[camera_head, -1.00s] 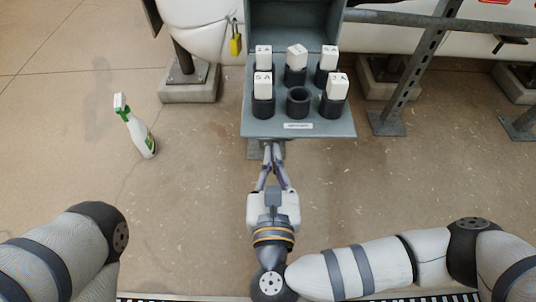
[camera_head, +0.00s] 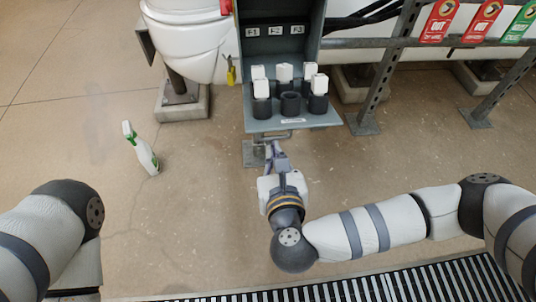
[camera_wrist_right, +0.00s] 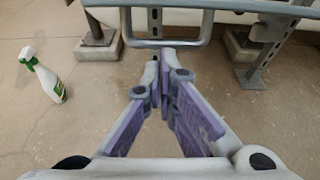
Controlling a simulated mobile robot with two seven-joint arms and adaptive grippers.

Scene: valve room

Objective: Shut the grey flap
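The grey flap (camera_head: 250,122) projects level from the front of the grey cabinet (camera_head: 317,28) in the head view. Black sockets (camera_head: 290,104) stand on it, several holding white-topped plugs; the front middle socket is empty. A U-shaped metal handle (camera_head: 288,136) hangs at the flap's front edge; it also shows in the wrist view (camera_wrist_right: 168,43). My right gripper (camera_head: 272,146) is just below and in front of the handle. Its fingertips (camera_wrist_right: 161,62) are together with nothing seen between them, apparently apart from the handle bar. My left gripper is out of view; only its arm shows at lower left.
A spray bottle (camera_head: 141,149) stands on the floor at left, also in the wrist view (camera_wrist_right: 43,75). A yellow padlock (camera_head: 231,72) hangs left of the cabinet. A metal frame post (camera_head: 385,70) stands right of it. Open floor lies around my right gripper.

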